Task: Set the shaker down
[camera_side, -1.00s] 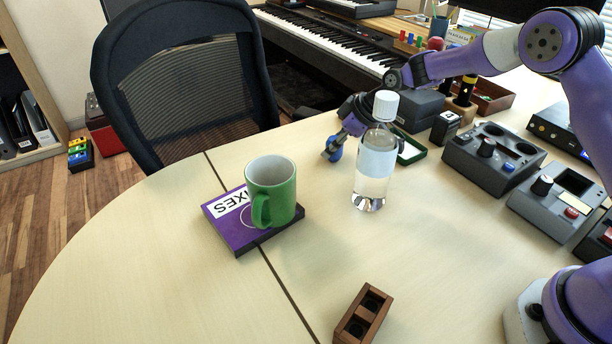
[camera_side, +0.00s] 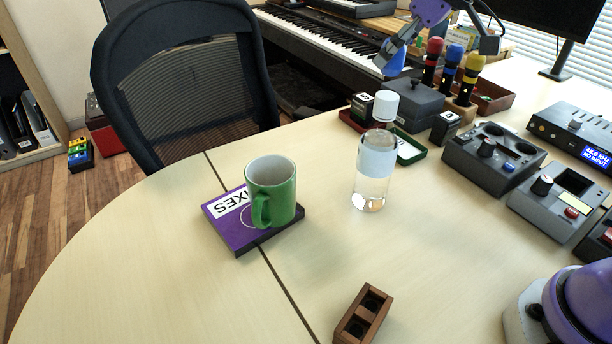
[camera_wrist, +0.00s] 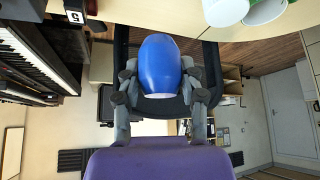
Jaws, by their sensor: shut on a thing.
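The shaker is a blue, egg-shaped thing. In the wrist view the shaker (camera_wrist: 160,62) sits between the two grey fingers of my gripper (camera_wrist: 160,84), which are shut on it from both sides. In the side view my gripper (camera_side: 405,40) is high above the far side of the table, near the keyboard. The blue shaker (camera_side: 393,64) shows at its lower end, clear of the tabletop. Most of my arm is outside the side view.
A clear bottle (camera_side: 374,165) with a white cap stands mid-table. A green mug (camera_side: 272,195) sits on a purple box (camera_side: 228,231). A grey box (camera_side: 411,105), microphones (camera_side: 468,80) and control boxes (camera_side: 492,158) crowd the back right. The left tabletop (camera_side: 140,265) is clear.

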